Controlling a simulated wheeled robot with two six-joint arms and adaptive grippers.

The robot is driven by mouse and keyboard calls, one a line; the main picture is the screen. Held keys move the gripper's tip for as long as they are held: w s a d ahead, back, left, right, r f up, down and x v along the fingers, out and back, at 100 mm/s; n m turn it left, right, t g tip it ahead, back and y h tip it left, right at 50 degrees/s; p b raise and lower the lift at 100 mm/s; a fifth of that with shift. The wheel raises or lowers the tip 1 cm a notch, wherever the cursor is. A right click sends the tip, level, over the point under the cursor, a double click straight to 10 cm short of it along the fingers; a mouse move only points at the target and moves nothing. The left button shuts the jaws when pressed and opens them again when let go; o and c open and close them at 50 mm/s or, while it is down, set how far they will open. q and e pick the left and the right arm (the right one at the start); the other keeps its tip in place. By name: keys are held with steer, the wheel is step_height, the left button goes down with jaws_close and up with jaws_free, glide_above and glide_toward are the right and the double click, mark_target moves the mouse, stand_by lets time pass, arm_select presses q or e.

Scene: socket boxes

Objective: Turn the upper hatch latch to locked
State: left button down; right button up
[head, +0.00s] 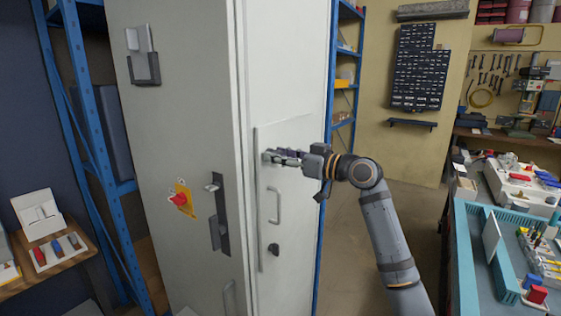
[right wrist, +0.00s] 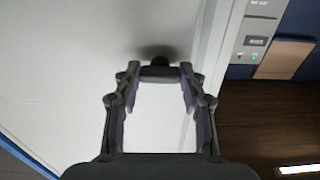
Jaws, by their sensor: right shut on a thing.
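The hatch (head: 297,140) is a pale panel on the right face of a tall white cabinet, and it looks closed. My right gripper (head: 272,157) is at its upper left edge, shut on the upper hatch latch. In the right wrist view the latch (right wrist: 160,73) is a short dark grey bar lying across between my two fingertips, with a dark round base behind it. The head view mostly hides this latch behind the fingers. A lower dark latch (head: 273,250) sits free below a D-shaped handle (head: 279,205). My left gripper is not in view.
The cabinet's left face carries a red rotary switch (head: 178,199) on a yellow plate and a dark lever handle (head: 218,225). A teal workbench tray (head: 470,260) with tools stands at the right. Open floor lies between them.

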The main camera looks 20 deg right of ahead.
stand_by(0.4)
steer(key=o, duration=1.1)
steer(key=shift+o, duration=0.2)
steer(key=v, duration=1.2)
steer(key=shift+d, duration=0.1)
